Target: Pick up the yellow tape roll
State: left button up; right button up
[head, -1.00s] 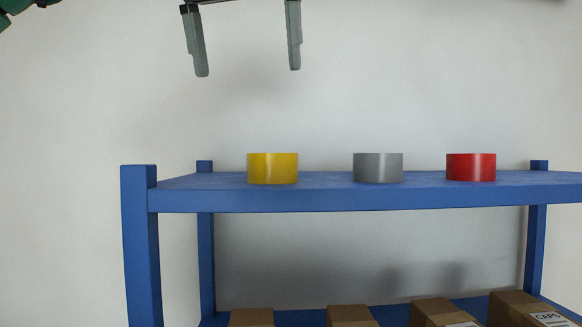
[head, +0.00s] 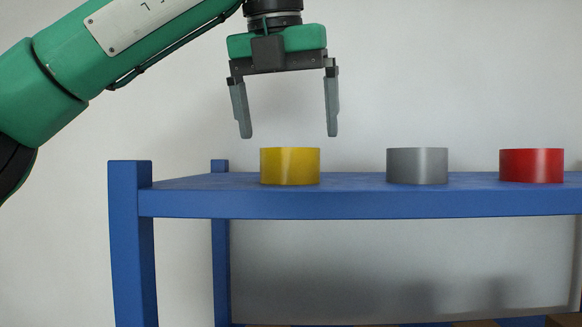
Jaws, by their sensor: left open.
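The yellow tape roll (head: 290,167) sits on the top shelf of the blue rack, toward its left end. My left gripper (head: 288,136) is open and empty, pointing down just above the yellow roll. Its two fingers stand apart, wider than the roll, with their tips a little higher than the roll's top edge. The fingers do not appear to touch the roll. My right gripper is not in view.
A grey tape roll (head: 417,166) and a red tape roll (head: 531,166) stand on the same shelf to the right. The blue rack (head: 350,204) has a corner post (head: 131,240) at the left. Tops of brown boxes (head: 475,323) show at the bottom edge.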

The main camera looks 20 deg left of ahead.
aim_at(290, 152)
pick_arm(q)
jog(key=shift+s, duration=0.15)
jog(key=shift+f+p, duration=0.25)
jog(key=shift+p, duration=0.25)
jog(key=p+x, duration=0.2)
jog(key=x, duration=0.2)
jog(key=shift+a, duration=0.1)
jog(key=shift+w+f, duration=0.2)
jog(key=shift+f, duration=0.05)
jog(key=shift+s, duration=0.1)
jog(key=c, duration=1.1)
